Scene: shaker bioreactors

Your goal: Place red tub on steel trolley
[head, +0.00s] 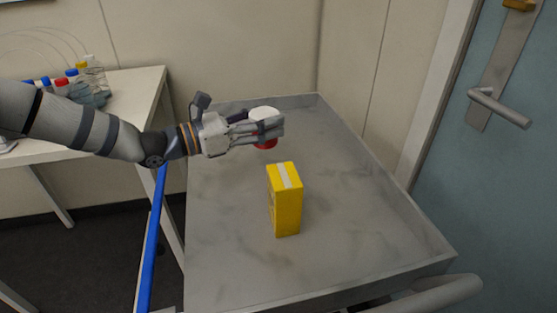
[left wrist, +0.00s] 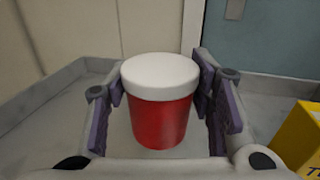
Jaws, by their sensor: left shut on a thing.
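The red tub (left wrist: 159,122) with its white lid (left wrist: 160,76) is upright between the fingers of my left gripper (left wrist: 162,100) in the left wrist view. In the head view the tub's red lower part (head: 266,144) and white lid show around the fingers. My left gripper (head: 268,129) is shut on the tub, over the far part of the grey steel trolley (head: 225,240). I cannot tell whether the tub's base touches the trolley surface. My right gripper is not in view.
A yellow box (head: 286,202) stands on the trolley, nearer than the tub. A white table (head: 135,90) with several capped bottles is at the left. A door with a handle (head: 497,107) is at the right.

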